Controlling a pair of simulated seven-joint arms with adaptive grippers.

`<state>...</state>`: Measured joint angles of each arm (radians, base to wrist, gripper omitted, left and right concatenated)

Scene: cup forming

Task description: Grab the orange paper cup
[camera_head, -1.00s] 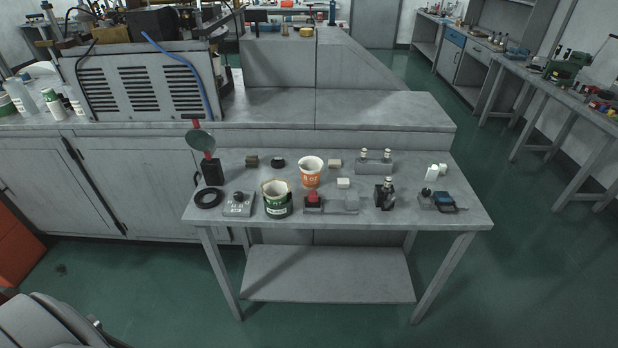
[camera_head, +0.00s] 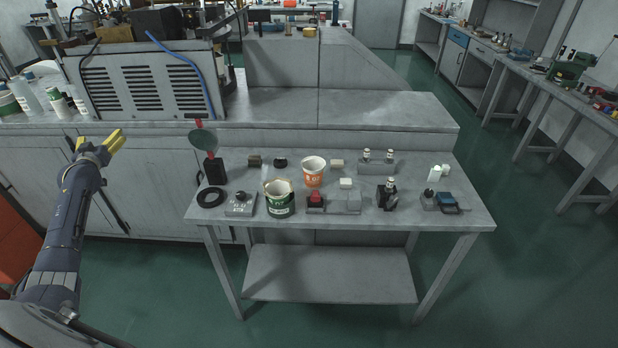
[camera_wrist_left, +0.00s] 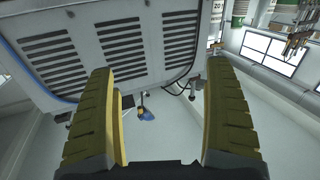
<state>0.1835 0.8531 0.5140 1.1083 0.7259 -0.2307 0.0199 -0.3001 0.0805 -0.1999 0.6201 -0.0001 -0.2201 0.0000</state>
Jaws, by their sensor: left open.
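The orange and white paper cup (camera_head: 314,173) stands upright near the middle of the grey table (camera_head: 350,219) in the head view. A green and white can (camera_head: 280,204) stands just in front of it to the left. My left gripper (camera_head: 118,138) is open and empty, raised to the left of the table and well apart from the cup. In the left wrist view its two yellow fingers (camera_wrist_left: 163,120) are spread with nothing between them. The cup does not show in that view. My right gripper is not in view.
A black stand with a round disc (camera_head: 203,138) rises at the table's left. A black ring (camera_head: 210,198), a red-buttoned block (camera_head: 316,199) and small bottles on a grey base (camera_head: 377,164) are on the table. A louvred machine (camera_head: 150,85) stands behind left.

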